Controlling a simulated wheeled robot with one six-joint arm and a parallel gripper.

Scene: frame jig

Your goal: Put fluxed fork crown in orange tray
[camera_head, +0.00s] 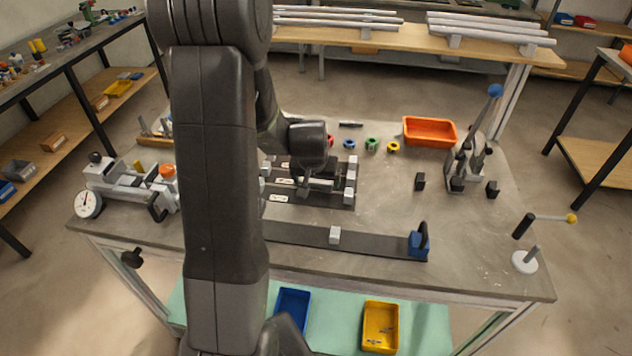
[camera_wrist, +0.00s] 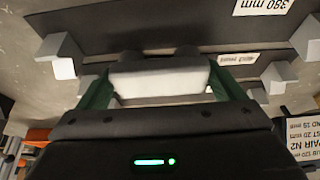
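The fork crown is most likely the pale silver, rounded bar (camera_wrist: 160,82) between my fingers in the wrist view, with two dark round parts behind it. It shows small in the head view (camera_head: 320,183), over the dark plates of the jig. My gripper (camera_wrist: 160,88) has a green-sided finger at each end of the bar. Both fingers appear to touch it, so it looks shut on the bar. Whether the bar rests on the plate or is lifted is unclear. The orange tray (camera_head: 430,131) stands at the back right of the table and looks empty.
Grey blocks (camera_head: 351,170) flank the jig plates. A dark rail (camera_head: 375,241) with a blue clamp (camera_head: 418,245) lies in front. A blue-knobbed lever fixture (camera_head: 465,165) stands close to the tray's right. Coloured rings (camera_head: 372,144) lie left of the tray. My arm hides the table's left-middle.

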